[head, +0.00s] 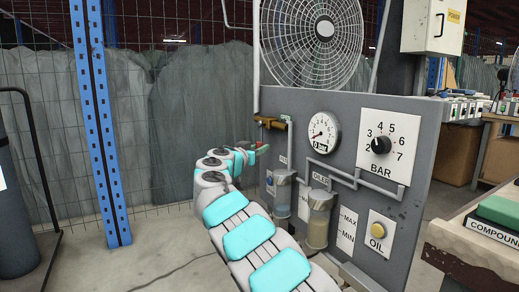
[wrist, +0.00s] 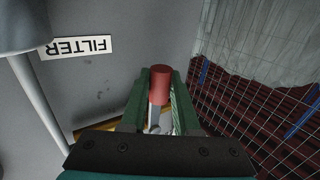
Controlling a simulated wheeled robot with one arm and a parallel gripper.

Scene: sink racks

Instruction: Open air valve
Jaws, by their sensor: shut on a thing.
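The air valve's red handle (wrist: 159,84) sits between the green fingers of my gripper (wrist: 158,76) in the wrist view. The gripper is shut on it, with a finger touching each side. A pale metal stem shows below the red sleeve. In the head view the brass valve fitting (head: 271,123) is at the upper left edge of the grey panel. My gripper (head: 260,148) is just below it there, and only a small piece of the red handle shows. My arm comes from below and hides part of the panel's left side.
The grey panel (head: 390,105) carries a pressure gauge (head: 323,134), a BAR dial (head: 380,143), an oiler bowl (head: 319,218), pipes and a yellow OIL button (head: 377,230). A fan stands above. A wire fence (wrist: 285,115) is beside the gripper. A workbench (head: 470,232) is at the right.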

